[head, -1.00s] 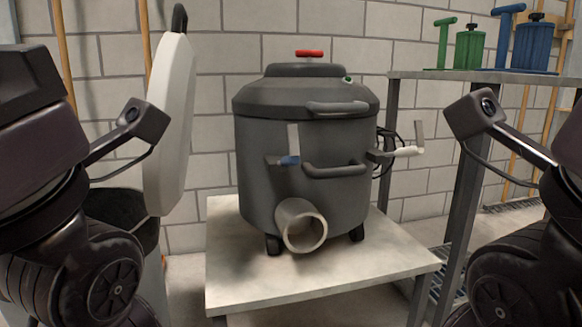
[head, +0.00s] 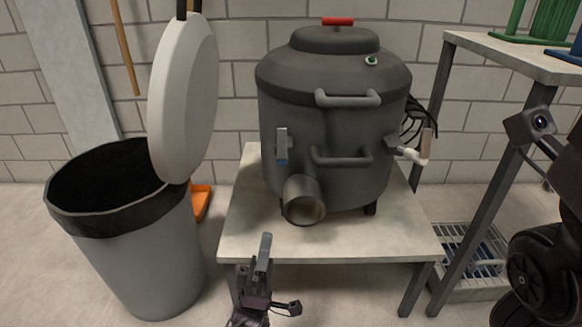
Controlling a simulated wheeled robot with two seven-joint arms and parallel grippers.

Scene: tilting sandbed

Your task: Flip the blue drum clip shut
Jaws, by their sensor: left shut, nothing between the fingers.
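The dark grey drum vacuum (head: 330,115) stands on a low pale table (head: 375,238). Its blue clip (head: 281,160) is at the drum's front left, below the lid seam. A grey plate stands up from it, and the blue part shows at its lower end. I cannot tell how far the blue part sticks out. A white-handled clip (head: 415,156) juts out at the drum's right side. My left gripper (head: 265,248) is shut and empty, in front of the table's front edge, below the hose port and apart from the drum. My right gripper's fingers are out of view.
A grey bin (head: 150,255) with a raised white lid (head: 190,100) stands left of the table. A metal-legged shelf (head: 525,62) rises at the right. The hose port (head: 303,203) projects from the drum's front. Bare floor lies in front of the table.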

